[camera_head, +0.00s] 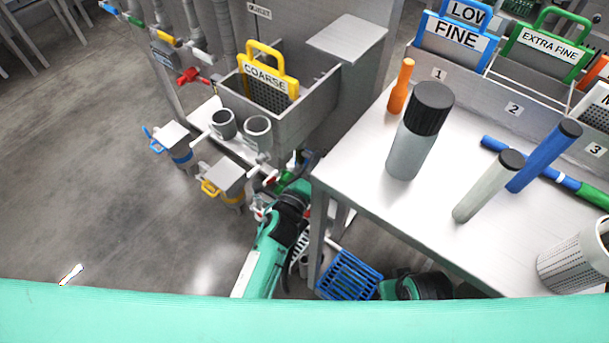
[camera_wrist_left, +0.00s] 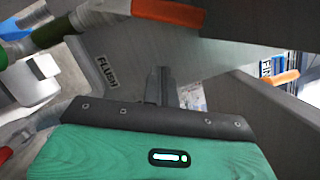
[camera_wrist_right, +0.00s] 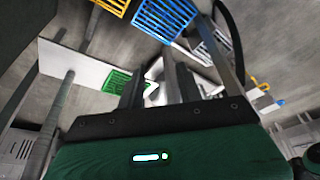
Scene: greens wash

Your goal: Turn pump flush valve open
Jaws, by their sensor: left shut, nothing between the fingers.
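In the left wrist view a FLUSH label (camera_wrist_left: 107,71) is on a grey panel. A grey pipe (camera_wrist_left: 75,27) with an orange handle (camera_wrist_left: 172,10) runs above the label, and I cannot tell from the handle how far the valve is turned. My left gripper (camera_wrist_left: 161,72) is shut and empty, pointing at the panel below the handle, apart from it in the picture. In the head view my left arm reaches down beside the table; its fingertips are hard to make out among the fittings. My right gripper (camera_wrist_right: 158,75) is open and empty, low under the table.
The steel table (camera_head: 345,165) holds a black-capped bottle (camera_head: 405,145), several tubes and a perforated cup (camera_head: 570,262). A sink with a COARSE basket (camera_head: 265,82) and pipes stand behind my left arm.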

